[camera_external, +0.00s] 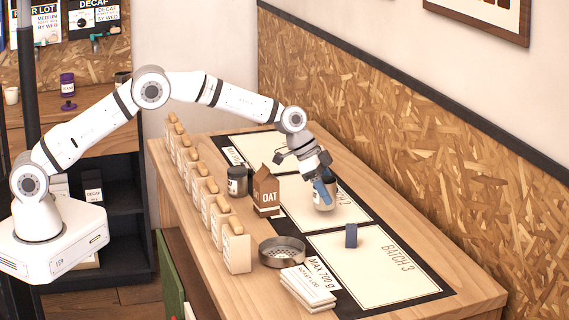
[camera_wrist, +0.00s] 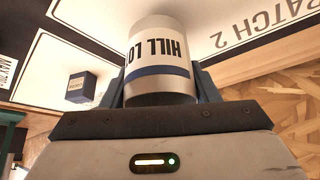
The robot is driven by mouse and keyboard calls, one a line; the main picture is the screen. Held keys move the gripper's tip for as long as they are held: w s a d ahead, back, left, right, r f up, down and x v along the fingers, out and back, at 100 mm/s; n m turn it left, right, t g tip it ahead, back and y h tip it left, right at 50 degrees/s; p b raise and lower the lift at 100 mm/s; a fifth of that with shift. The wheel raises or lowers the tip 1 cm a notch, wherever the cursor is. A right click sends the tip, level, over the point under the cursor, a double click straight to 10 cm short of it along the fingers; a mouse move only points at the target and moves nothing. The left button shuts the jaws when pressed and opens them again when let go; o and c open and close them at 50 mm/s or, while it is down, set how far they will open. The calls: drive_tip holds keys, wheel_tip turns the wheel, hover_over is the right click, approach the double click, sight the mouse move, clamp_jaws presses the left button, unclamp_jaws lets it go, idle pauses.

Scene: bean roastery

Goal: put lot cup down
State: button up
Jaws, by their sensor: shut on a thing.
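My gripper (camera_external: 321,188) is shut on the lot cup (camera_external: 326,201), over the middle panel of the batch mat (camera_external: 294,203). In the wrist view, the lot cup (camera_wrist: 160,50) is white with a dark blue band and the words HILL LO, and sits between the two fingers. The panel beside it there reads BATCH 2 (camera_wrist: 222,42). I cannot tell whether the cup's base touches the mat. Part of the cup is hidden by the fingers.
A small blue block (camera_external: 351,236) stands on the BATCH 3 panel. A round metal tray (camera_external: 282,251), log cards (camera_external: 308,287) and a row of wooden-topped boxes (camera_external: 236,248) line the left side.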

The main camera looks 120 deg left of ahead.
drive_tip(key=shift+f, duration=1.15)
drive_tip(key=shift+f, duration=0.2)
drive_tip(key=o, duration=1)
drive_tip(key=shift+o, duration=0.2)
drive_tip(key=shift+r, duration=0.2)
drive_tip(key=shift+r, duration=0.2)
drive_tip(key=b+v, duration=0.1)
drive_tip(key=v, duration=1)
drive_tip(key=shift+s+r+b, duration=0.2)
drive_tip(key=shift+r+b, duration=0.05)
drive_tip(key=shift+b, duration=0.15)
